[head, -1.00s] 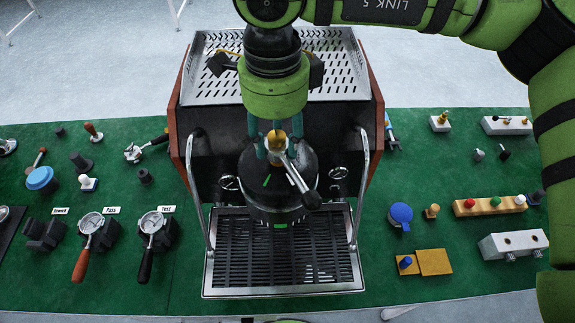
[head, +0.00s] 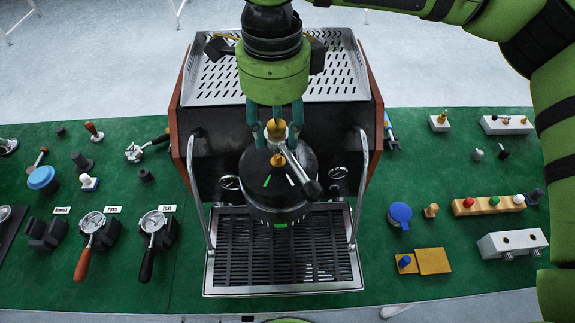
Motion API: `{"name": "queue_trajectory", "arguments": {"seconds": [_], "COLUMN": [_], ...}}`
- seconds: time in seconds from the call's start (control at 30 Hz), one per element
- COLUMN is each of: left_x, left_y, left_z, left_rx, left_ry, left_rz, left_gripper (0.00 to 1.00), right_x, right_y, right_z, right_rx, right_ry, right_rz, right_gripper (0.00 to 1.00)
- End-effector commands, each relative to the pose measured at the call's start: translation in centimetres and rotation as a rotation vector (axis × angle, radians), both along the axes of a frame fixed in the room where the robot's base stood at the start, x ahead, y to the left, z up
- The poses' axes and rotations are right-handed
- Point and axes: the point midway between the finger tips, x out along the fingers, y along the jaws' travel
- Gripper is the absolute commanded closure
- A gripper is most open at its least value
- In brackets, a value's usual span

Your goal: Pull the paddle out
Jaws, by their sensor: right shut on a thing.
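The paddle is a silver rod with a black grip (head: 303,177) and a brass knob at its hub. My right gripper (head: 275,130) comes down from above and is shut on the paddle's brass knob. The paddle is held above the black round group head (head: 278,205) of the espresso machine (head: 190,150). A brass stub (head: 278,160) shows on top of the group head, apart from the held knob in the picture. Green and white marks show beside it. My left gripper is not in view.
Curved steel wands (head: 197,190) stand either side of the group head, above the drip tray (head: 235,290). Portafilters (head: 90,235) stand at left on the green mat (head: 190,260). A wooden block with coloured knobs (head: 485,205) lies at right.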

Motion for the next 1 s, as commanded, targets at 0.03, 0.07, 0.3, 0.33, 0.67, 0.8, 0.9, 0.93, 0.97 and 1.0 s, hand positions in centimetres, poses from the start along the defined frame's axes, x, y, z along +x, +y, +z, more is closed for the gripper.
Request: {"name": "queue_trajectory", "arguments": {"seconds": [0.03,0.07,0.3,0.33,0.67,0.8,0.9,0.93,0.97,1.0], "left_x": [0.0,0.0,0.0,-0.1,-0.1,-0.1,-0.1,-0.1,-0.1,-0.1], "left_y": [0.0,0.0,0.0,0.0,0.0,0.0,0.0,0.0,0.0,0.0], "left_z": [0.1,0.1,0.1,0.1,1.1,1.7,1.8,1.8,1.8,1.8], "left_rx": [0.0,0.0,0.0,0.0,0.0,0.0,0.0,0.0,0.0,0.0], "left_ry": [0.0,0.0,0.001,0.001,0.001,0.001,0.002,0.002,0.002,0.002], "left_rz": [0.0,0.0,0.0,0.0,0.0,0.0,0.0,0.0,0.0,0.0], "left_gripper": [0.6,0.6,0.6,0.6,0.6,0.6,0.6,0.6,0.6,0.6], "right_x": [0.0,0.0,0.0,0.0,0.0,0.0,0.0,0.0,0.0,0.0], "right_y": [0.0,0.0,0.0,0.0,0.1,0.0,0.0,0.0,0.0,0.0], "right_z": [0.3,0.4,0.4,0.4,2.1,3.1,3.5,3.5,3.5,3.5], "right_rx": [0.0,0.0,0.0,0.0,0.002,0.001,0.0,0.0,0.0,0.0], "right_ry": [-0.001,-0.001,0.0,0.0,-0.001,0.0,0.0,0.0,0.0,0.0], "right_rz": [0.0,0.0,0.001,0.001,0.001,0.001,0.0,0.001,0.001,0.001], "right_gripper": [1.0,1.0,1.0,1.0,1.0,1.0,1.0,1.0,1.0,1.0]}}
